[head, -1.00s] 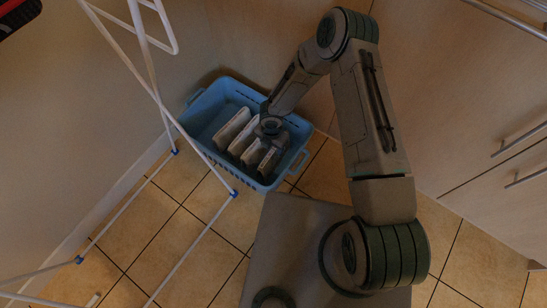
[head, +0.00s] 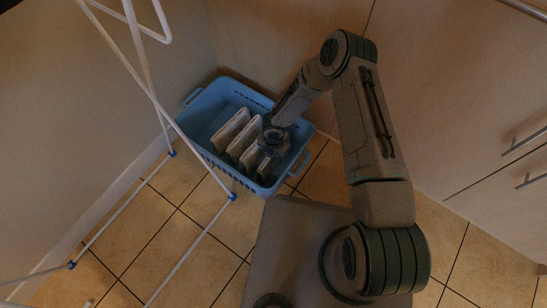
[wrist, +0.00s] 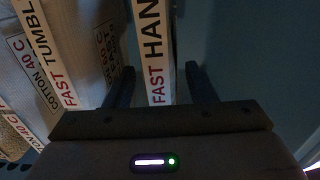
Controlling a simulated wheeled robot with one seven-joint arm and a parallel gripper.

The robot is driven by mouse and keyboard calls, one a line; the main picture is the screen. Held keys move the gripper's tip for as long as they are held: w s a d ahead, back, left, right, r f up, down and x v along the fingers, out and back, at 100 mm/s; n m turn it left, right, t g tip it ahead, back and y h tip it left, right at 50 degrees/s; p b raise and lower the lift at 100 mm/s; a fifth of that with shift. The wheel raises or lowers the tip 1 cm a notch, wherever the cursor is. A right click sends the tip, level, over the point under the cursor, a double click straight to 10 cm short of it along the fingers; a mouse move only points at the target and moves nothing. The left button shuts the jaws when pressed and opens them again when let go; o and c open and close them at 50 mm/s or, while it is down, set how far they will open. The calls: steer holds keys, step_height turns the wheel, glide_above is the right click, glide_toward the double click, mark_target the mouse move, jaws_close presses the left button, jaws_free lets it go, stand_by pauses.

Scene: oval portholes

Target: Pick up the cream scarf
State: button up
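Several pale, upright folded cloth items stand in a row in the blue basket, such as one (head: 229,130) at the left of the row. I cannot tell by colour which is the cream scarf. My gripper (head: 269,151) is down in the basket at the right end of the row, its fingers mostly hidden in the head view. In the wrist view my gripper (wrist: 160,80) is open, its fingers on either side of an edge strip reading "FAST HAN" (wrist: 153,50). A gap shows between this strip and the right finger. A neighbouring strip reads "FAST TUMBL" (wrist: 48,55).
The blue basket (head: 204,104) stands on the tiled floor against the wall and cabinet. Its right wall is close to my gripper. A white drying rack (head: 146,70) with blue joints stands to the left. Cabinet doors (head: 450,90) are at the right.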

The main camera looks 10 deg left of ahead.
steer(key=c, duration=0.9)
